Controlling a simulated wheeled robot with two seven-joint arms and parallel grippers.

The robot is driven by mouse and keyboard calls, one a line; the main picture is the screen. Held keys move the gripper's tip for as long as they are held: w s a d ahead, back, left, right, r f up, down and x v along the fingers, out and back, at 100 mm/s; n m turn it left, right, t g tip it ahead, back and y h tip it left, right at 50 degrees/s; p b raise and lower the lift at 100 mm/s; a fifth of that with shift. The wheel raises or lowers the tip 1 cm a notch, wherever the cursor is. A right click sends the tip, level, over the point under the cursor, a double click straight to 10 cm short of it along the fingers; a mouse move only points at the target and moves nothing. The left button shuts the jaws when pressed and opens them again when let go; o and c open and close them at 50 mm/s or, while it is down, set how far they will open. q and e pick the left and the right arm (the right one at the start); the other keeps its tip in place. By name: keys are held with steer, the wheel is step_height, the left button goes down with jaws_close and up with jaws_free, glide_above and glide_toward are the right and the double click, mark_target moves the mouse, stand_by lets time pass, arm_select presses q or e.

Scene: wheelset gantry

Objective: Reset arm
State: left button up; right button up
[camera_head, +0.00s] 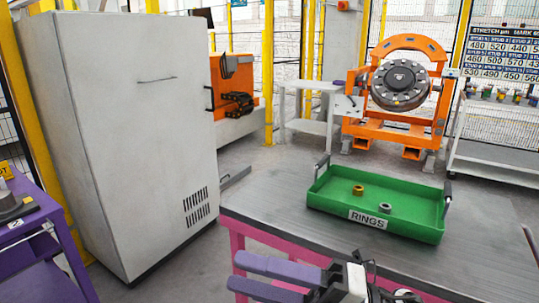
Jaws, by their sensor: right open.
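My right gripper (237,272) shows at the bottom centre of the head view. Its two purple fingers point left and are apart, with nothing between them. It is in front of the near edge of the grey-topped table (290,205); its exact height over the table cannot be told. My left gripper is not in view. A green tray (325,204) labelled RINGS sits on the table, holding an orange-brown ring (358,190) and a grey ring (385,208).
A tall white cabinet (130,130) stands at left, beside a purple table (45,235). An orange gantry (365,133) with a dark wheel (400,84) stands behind the tray. White benches (305,127) and a number board (503,53) are farther back. The table's left part is clear.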

steer(key=w+d+f+m+t+h, duration=0.2)
steer(key=d+f+m+t+h, duration=0.45)
steer(key=m, duration=0.55)
steer(key=w+d+f+m+t+h, duration=0.3)
steer(key=f+m+t+h, duration=0.2)
steer(key=f+m+t, duration=0.55)
steer(key=s+d+f+m+g+h, duration=0.3)
steer(key=s+d+f+m+g, duration=0.1)
steer(key=s+f, duration=0.4)
steer(key=s+d+f+m+g+h, duration=0.3)
steer(key=s+f+m+g, duration=0.3)
steer(key=f, duration=0.7)
steer(key=s+d+m, duration=0.1)
steer(key=s+m, duration=0.1)
steer(key=s, duration=0.1)
steer(key=shift+d+f+h, duration=0.15)
steer(key=shift+f+h, duration=0.1)
steer(key=shift+h, duration=0.1)
